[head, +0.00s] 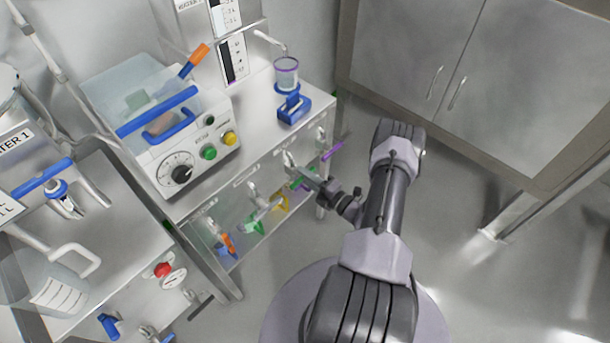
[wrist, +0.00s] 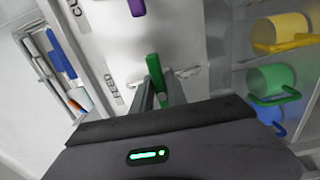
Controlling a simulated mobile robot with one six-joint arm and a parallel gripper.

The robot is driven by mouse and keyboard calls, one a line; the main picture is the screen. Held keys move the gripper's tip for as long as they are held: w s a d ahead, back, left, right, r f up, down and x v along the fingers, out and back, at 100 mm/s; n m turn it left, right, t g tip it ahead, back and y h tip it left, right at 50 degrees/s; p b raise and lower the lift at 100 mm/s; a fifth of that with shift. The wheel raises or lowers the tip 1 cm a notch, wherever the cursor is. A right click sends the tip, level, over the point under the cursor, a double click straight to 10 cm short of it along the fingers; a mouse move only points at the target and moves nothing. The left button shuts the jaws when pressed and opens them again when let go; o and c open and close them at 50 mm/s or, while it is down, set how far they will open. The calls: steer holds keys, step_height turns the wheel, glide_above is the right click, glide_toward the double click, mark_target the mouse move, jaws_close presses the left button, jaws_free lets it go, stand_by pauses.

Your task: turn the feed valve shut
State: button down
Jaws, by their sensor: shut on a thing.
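The feed valve shows in the wrist view as a green lever (wrist: 153,66) on a pale panel, beside a label reading FEED (wrist: 112,88). My gripper (wrist: 160,85) is shut on this lever, with one finger on each side and the lever's end showing beyond them. In the head view my gripper (head: 312,182) reaches left to the bench's front, where a bit of the green lever (head: 299,184) shows. The valve body is mostly hidden behind the fingers, and I cannot tell how far the lever is turned.
A purple lever (head: 333,150) is close by on the same front; it also shows in the wrist view (wrist: 137,8). A cabinet (head: 480,70) stands right; floor between is clear.

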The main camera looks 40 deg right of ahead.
steer(key=c, duration=1.3)
jaws_free()
steer(key=s+p, duration=0.1)
steer(key=s, duration=0.4)
steer(key=s+d+p, duration=0.1)
steer(key=s+p, duration=0.1)
steer(key=s, duration=0.4)
steer(key=s+p, duration=0.1)
steer(key=s, duration=0.5)
steer(key=shift+s+d, duration=0.15)
steer(key=shift+s, duration=0.1)
